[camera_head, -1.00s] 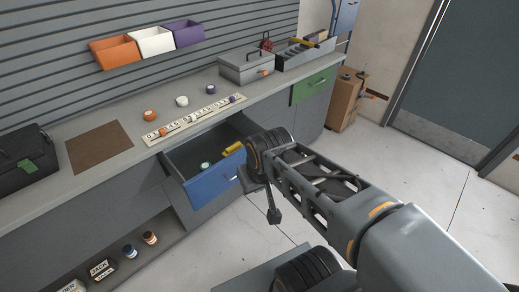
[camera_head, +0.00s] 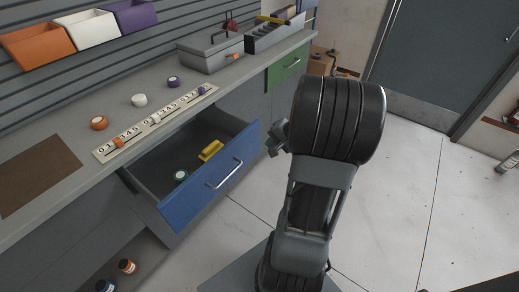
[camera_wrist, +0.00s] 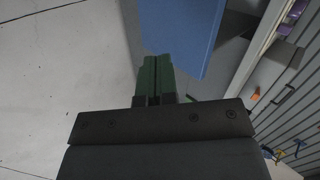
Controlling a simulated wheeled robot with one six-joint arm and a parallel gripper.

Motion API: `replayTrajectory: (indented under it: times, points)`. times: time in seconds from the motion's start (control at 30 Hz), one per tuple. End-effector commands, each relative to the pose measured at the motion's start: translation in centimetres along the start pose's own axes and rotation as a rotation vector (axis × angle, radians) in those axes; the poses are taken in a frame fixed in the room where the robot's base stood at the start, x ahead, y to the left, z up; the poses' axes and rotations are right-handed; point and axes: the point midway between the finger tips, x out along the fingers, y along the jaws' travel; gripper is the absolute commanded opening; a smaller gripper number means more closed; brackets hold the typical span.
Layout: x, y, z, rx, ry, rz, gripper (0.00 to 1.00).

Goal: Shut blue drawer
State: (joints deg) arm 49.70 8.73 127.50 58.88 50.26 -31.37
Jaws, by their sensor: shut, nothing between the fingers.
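The blue drawer (camera_head: 205,190) stands open under the counter in the head view, with a silver bar handle (camera_head: 224,173) on its front. Inside lie a yellow object (camera_head: 211,150) and a small round green and white object (camera_head: 181,175). My gripper (camera_wrist: 155,58) shows in the wrist view with its two green fingers together and nothing between them. The blue drawer front (camera_wrist: 178,30) is just to the right of and beyond the fingertips; I cannot tell if they touch. In the head view my arm hides most of the gripper.
A green drawer (camera_head: 288,68) to the right is shut. The counter (camera_head: 75,125) holds a numbered strip (camera_head: 140,130), several round knobs, a grey toolbox (camera_head: 208,53) and an open tray. Bottles stand on a low shelf below.

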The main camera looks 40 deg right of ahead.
Motion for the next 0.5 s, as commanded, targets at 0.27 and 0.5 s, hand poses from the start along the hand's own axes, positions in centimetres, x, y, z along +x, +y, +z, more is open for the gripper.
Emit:
replayTrajectory:
  times: [0.27, 0.5]
  points:
    - [1.0, 4.6, -4.3, 0.152, 0.108, -0.077, 0.00]
    - [5.0, 4.4, -4.7, 0.157, 0.108, -0.077, 0.00]
